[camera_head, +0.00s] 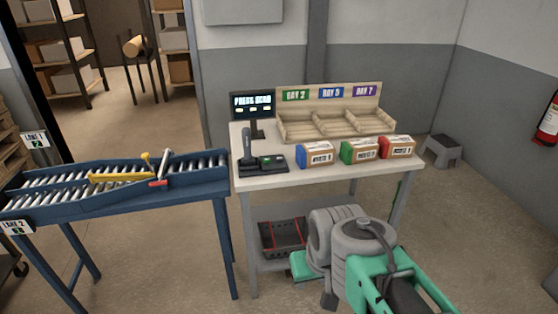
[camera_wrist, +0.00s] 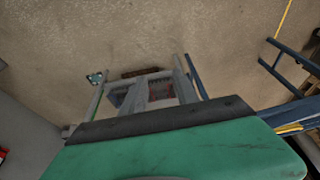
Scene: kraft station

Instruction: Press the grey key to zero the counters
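A dark key unit (camera_head: 262,164) lies on the left part of the grey worktable (camera_head: 280,181), with an upright dark handheld device (camera_head: 247,145) at its left. A small green patch shows on the unit; a separate grey key is too small to make out. Behind it stands a monitor (camera_head: 252,106) reading "PRESS ZERO". My gripper (camera_head: 329,299) is low in front of the table, below its top and well apart from the key unit, partly hidden by my arm. Its green and dark housing fills the lower wrist view; I cannot make out whether the fingers are open.
A wooden three-bay tray (camera_head: 332,126) stands at the table's back, with blue, green and red labelled boxes (camera_head: 315,154) along the front edge. A dark basket (camera_head: 282,238) sits on the lower shelf.

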